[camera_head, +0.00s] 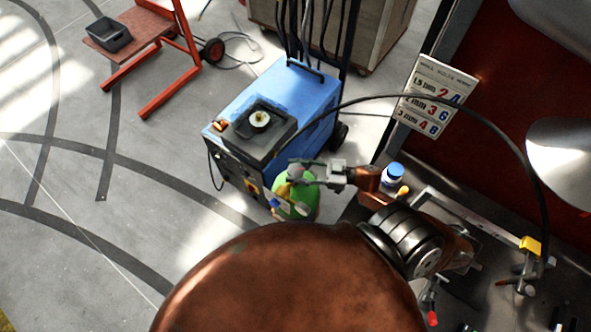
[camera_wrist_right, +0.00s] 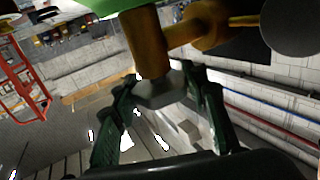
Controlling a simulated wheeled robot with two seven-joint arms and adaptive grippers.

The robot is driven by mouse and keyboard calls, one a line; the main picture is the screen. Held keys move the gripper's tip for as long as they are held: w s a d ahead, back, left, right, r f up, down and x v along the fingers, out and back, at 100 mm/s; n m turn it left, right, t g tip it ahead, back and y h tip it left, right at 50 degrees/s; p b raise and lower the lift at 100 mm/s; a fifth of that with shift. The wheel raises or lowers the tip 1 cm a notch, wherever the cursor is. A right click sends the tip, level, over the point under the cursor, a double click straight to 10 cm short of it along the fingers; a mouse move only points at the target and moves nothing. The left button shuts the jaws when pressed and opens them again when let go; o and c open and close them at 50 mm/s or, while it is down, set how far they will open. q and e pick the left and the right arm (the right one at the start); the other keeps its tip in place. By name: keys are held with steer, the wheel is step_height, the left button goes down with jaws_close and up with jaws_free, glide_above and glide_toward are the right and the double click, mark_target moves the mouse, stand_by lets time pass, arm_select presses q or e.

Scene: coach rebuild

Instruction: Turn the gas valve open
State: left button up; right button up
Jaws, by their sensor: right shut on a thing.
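The green gas cylinder (camera_head: 298,207) stands beside the blue welding machine, and a strip of green shows at the top of the wrist view (camera_wrist_right: 100,6). Its brass valve body (camera_wrist_right: 148,42) fills the upper middle of the wrist view. A grey faceted valve knob (camera_wrist_right: 160,92) sits at the end of the brass stem. My right gripper (camera_head: 297,172) is at the top of the cylinder. In the wrist view its two dark fingers (camera_wrist_right: 162,86) are shut on the knob, one on each side. My left gripper is not in view.
The blue welding machine (camera_head: 262,95) stands directly behind the cylinder. A dark workbench (camera_head: 350,212) with a blue-capped jar (camera_head: 392,175) lies to the right. A black hose (camera_head: 440,100) arches above it. A red-framed stand (camera_head: 145,50) is at upper left. The floor at left is clear.

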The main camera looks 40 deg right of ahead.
steer(key=n+g+y+b, duration=0.1)
steer(key=n+g+y, duration=0.1)
steer(key=shift+f+g, duration=0.2)
steer(key=shift+g, duration=0.2)
steer(key=n+g+y+b, duration=0.1)
steer(key=n+g+b, duration=0.2)
steer(key=g+b, duration=0.1)
steer(key=n+g+y+b, duration=0.2)
steer(key=n+g+b, duration=0.1)
steer(key=g+b, duration=0.1)
steer(key=shift+f+n+g+b, duration=0.1)
steer(key=shift+n+g+b, duration=0.25)
steer(key=shift+g, duration=0.35)
steer(key=shift+s+a+r+n+g+b, duration=0.1)
steer(key=shift+r+n+g+b, duration=0.15)
steer(key=shift+n+g+b, duration=0.7)
steer(key=shift+g, duration=0.25)
steer(key=o, duration=1.2)
steer(key=shift+c, duration=0.2)
steer(key=w+d, duration=0.1)
steer(key=d, duration=1.1)
steer(key=shift+w, duration=0.15)
